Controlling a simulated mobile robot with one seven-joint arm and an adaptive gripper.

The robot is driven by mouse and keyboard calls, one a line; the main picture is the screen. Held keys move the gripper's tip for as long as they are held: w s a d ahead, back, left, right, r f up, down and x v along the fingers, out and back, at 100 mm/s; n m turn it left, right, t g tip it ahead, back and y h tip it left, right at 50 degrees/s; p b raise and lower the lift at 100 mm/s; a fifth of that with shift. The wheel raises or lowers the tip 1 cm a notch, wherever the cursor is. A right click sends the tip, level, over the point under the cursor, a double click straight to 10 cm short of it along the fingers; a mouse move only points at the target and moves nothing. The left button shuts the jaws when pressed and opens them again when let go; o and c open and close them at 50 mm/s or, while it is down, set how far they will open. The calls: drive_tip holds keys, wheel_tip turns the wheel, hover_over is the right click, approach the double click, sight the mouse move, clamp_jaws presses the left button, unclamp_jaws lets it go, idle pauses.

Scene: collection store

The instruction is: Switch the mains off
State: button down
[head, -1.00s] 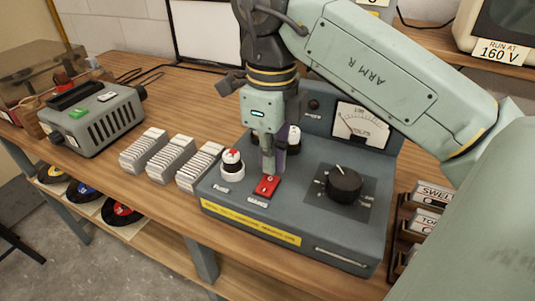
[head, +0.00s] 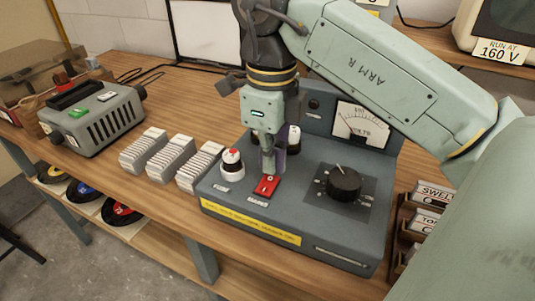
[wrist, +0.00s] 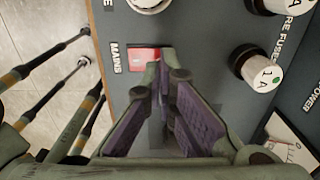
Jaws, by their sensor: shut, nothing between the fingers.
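The red mains switch (head: 266,186) is a rocker on the sloping top of the grey-blue power unit (head: 225,196), near its front edge. In the wrist view the switch (wrist: 140,60) sits beside the printed word MAINS, and part of it is hidden by my fingertips. My gripper (head: 267,172) points down with its fingers together and empty, its tips at the back edge of the switch. In the wrist view my gripper (wrist: 168,62) reaches the switch's right side. I cannot tell whether the tips press on it.
A black dial (head: 344,184) stands right of the switch and a white fuse cap (head: 232,160) left of it. A meter (head: 361,125) rises behind. White slide stacks (head: 172,158) and a grey box (head: 95,120) stand to the left.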

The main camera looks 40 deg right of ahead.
sight(271, 178)
drive_tip(key=shift+f+b, duration=0.9)
drive_tip(key=shift+f, duration=0.25)
drive_tip(key=shift+r, duration=0.1)
drive_tip(key=shift+r+p, duration=2.5)
drive_tip(key=shift+r, duration=1)
